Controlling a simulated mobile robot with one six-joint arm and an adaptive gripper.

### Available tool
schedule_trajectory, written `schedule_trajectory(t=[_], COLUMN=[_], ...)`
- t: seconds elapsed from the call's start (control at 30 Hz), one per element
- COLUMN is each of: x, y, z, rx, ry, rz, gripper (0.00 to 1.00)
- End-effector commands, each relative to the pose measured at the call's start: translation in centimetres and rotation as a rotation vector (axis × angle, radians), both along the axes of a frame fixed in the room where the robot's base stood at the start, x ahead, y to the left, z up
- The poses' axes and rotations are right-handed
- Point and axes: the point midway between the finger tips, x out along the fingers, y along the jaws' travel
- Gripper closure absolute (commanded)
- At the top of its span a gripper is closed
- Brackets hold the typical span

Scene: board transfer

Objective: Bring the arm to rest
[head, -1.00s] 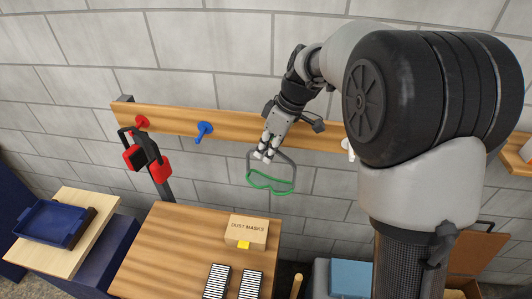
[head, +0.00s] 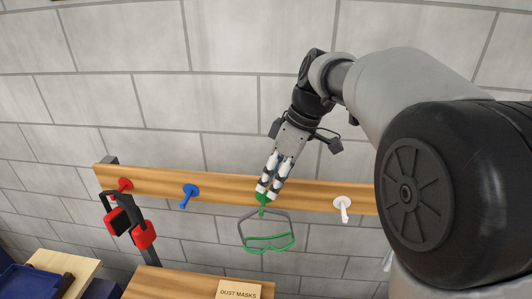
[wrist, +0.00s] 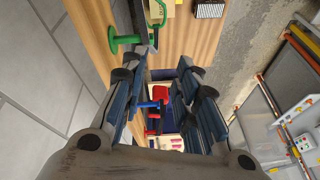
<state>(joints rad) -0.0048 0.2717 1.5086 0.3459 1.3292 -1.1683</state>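My gripper (head: 267,191) is at the wooden peg rail, just over the green peg (head: 262,199). In the wrist view my gripper (wrist: 163,82) has its two fingers spread, with nothing held between them. Green-framed goggles (head: 266,242) with a grey strap hang below the green peg, against the wall. The strap reaches up toward the peg; the fingertips partly hide that spot. In the wrist view the green peg (wrist: 124,40) lies to the upper left, outside the fingers.
The rail (head: 225,189) also carries a blue peg (head: 188,196), a white peg (head: 343,206) and a red peg (head: 123,185) with red-and-black ear defenders (head: 143,234) hanging. Below stands a wooden table (head: 165,284) with a dust masks box (head: 238,290). The wall above is bare.

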Motion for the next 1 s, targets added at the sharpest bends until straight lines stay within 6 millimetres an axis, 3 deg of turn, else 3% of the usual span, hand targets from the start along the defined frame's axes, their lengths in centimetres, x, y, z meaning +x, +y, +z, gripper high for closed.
schedule_trajectory(t=[0.17,0.37,0.57,0.8,1.0], x=[-1.5,-7.1,-13.6,-20.9,-24.7], y=[-0.4,-2.3,-4.4,-6.7,-8.0], z=[-0.7,-3.8,-8.5,-16.0,-21.2], rx=[-0.014,-0.065,-0.097,-0.094,-0.069], ry=[-0.002,-0.009,-0.038,-0.091,-0.129], rz=[-0.059,-0.291,-0.562,-0.870,-1.052], gripper=[0.72,0.72,0.72,0.72,0.72])
